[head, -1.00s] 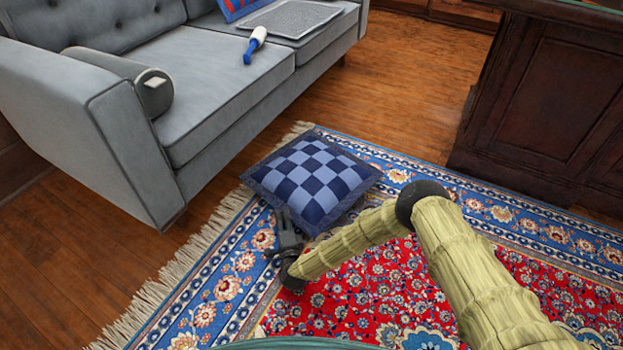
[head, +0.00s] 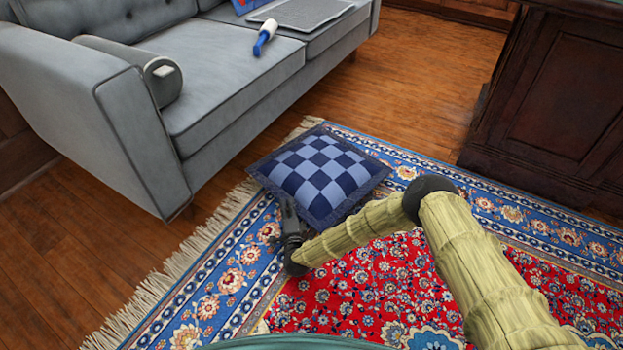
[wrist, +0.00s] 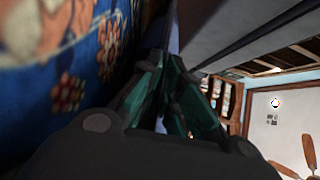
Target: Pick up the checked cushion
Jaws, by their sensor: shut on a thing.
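The checked cushion (head: 322,172), in light and dark blue squares with a dark blue border, shows in the head view. It is on or just above the patterned rug, close to the sofa. My gripper (head: 286,208) is at its near left edge and shut on that edge. The fingers hide the gripped part. In the wrist view my gripper's fingers (wrist: 174,70) are close together, with green inner pads. What lies between them is too dark to make out clearly there.
A grey sofa (head: 105,120) stands at the left, with a bolster (head: 165,82), a blue-and-white handled object (head: 265,38) and a grey flat item (head: 300,14) on it. A dark wooden desk (head: 560,110) stands at the right. The red and blue rug (head: 230,285) is otherwise clear.

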